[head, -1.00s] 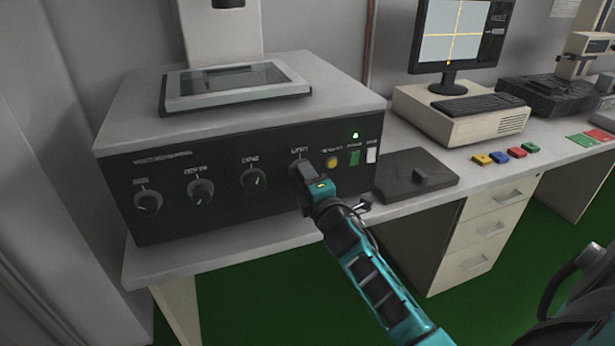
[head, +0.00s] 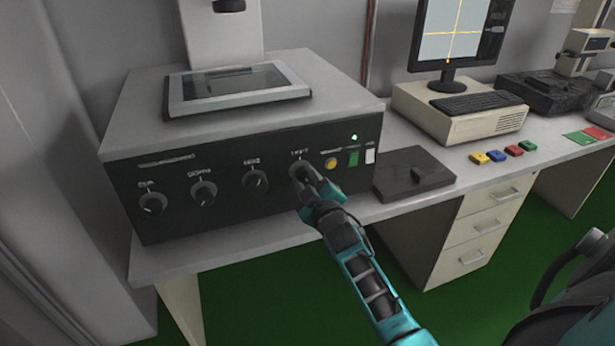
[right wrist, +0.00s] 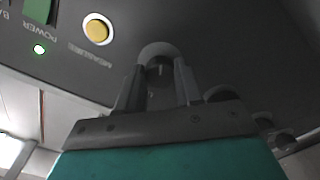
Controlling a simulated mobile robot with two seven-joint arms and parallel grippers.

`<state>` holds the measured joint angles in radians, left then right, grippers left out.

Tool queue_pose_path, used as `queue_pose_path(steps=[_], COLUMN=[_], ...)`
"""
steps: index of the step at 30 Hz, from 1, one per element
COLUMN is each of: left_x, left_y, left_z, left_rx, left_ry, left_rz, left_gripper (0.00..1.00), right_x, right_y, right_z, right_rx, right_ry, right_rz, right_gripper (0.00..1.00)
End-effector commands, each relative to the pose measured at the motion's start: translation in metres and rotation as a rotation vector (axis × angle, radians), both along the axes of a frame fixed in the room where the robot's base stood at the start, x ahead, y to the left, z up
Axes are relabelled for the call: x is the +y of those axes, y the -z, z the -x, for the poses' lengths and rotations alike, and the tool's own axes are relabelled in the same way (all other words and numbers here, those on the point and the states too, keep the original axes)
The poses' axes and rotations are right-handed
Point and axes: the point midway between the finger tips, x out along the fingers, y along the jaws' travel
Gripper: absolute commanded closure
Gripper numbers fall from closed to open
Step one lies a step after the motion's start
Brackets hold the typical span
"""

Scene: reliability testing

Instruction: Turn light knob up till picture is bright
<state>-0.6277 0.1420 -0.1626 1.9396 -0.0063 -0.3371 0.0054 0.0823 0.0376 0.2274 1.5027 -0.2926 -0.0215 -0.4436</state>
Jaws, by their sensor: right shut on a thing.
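The light knob (head: 299,170) is the rightmost of the dark round knobs on the black front panel (head: 235,205) of the bench instrument. My right gripper (head: 308,179) reaches it from the front and is shut on it. In the right wrist view the fingers (right wrist: 158,88) stand on both sides of the knob (right wrist: 160,56), whose rounded top shows between them. The monitor (head: 462,35) at the back right shows a pale screen with a yellow cross; its top is cut off. My left gripper is not in view.
Other knobs (head: 255,180) sit left on the same panel. A dark flat box (head: 413,173) stands on the bench right of the instrument.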

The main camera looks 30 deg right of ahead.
Motion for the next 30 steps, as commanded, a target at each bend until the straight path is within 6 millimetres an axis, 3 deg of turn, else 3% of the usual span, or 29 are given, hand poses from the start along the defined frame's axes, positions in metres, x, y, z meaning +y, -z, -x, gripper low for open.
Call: queue_pose_path(steps=[15, 30], left_x=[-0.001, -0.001], left_y=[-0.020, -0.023], left_z=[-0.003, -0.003], left_rx=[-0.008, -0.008], left_ry=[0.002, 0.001], left_rz=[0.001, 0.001], left_gripper=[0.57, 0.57], right_x=[0.000, 0.001], right_y=[-0.001, 0.001], right_z=[0.000, 0.000], right_rx=[-0.088, -0.109], right_ry=[0.001, 0.001], right_rz=[-0.365, -0.453], right_gripper=[0.95, 0.95])
